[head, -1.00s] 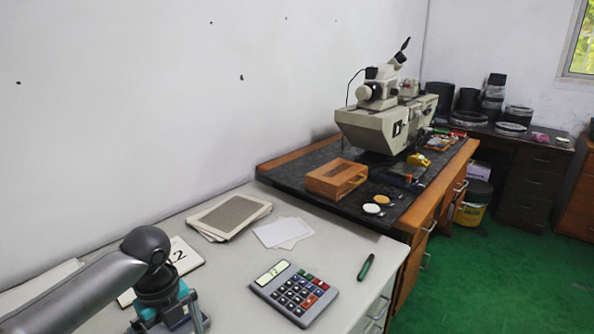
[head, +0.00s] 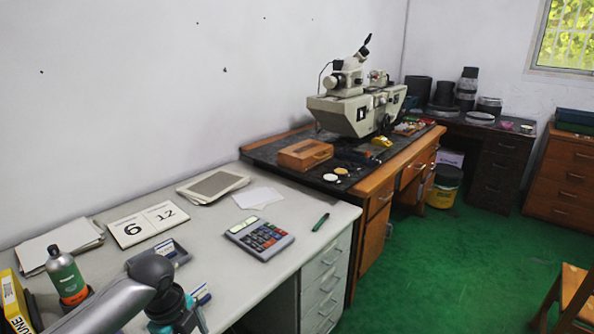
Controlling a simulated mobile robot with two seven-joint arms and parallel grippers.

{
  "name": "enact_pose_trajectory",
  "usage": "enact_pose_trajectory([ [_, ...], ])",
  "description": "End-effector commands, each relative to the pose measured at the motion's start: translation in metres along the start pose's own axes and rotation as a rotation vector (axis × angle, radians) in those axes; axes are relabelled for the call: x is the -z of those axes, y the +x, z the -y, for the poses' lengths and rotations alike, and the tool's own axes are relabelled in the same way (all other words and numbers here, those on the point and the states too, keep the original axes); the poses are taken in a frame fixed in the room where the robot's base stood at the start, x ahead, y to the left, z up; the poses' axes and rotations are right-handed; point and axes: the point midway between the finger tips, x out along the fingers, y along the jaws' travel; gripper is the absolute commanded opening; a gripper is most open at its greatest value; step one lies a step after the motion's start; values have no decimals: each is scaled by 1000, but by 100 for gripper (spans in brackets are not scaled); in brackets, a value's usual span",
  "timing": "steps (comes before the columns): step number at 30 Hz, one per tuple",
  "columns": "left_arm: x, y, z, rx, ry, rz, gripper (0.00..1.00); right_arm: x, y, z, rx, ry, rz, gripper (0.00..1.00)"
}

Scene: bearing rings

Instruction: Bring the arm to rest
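My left arm comes in from the bottom left in the head view. Its dark wrist and teal-and-grey gripper (head: 180,318) are over the front part of the light grey desk (head: 225,275). The fingers are cut off by the bottom edge, so I cannot see whether they are open or shut, or whether they hold anything. My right gripper is not in view.
Close to my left arm are a green bottle (head: 66,275), a yellow box (head: 14,300), a dark tray (head: 172,252) and a calendar (head: 142,224). A calculator (head: 259,238) and a green pen (head: 321,221) lie further right. A microscope (head: 355,105) stands beyond. Green floor is open at right.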

Motion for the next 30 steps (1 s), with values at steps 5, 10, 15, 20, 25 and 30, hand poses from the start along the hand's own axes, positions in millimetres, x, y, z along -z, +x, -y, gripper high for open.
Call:
enact_pose_trajectory([
  [5,0,81,-14,62,-368,-14,100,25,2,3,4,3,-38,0],
  [10,6,178,-69,105,-797,-2,100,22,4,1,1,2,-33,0],
  [15,33,262,-165,118,-1173,29,100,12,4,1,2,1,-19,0],
  [20,78,310,-267,97,-1434,53,100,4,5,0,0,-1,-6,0],
  [25,127,330,-353,65,-1617,60,100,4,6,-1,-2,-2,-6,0],
  [30,152,333,-389,47,-1696,58,100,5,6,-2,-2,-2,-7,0],
])
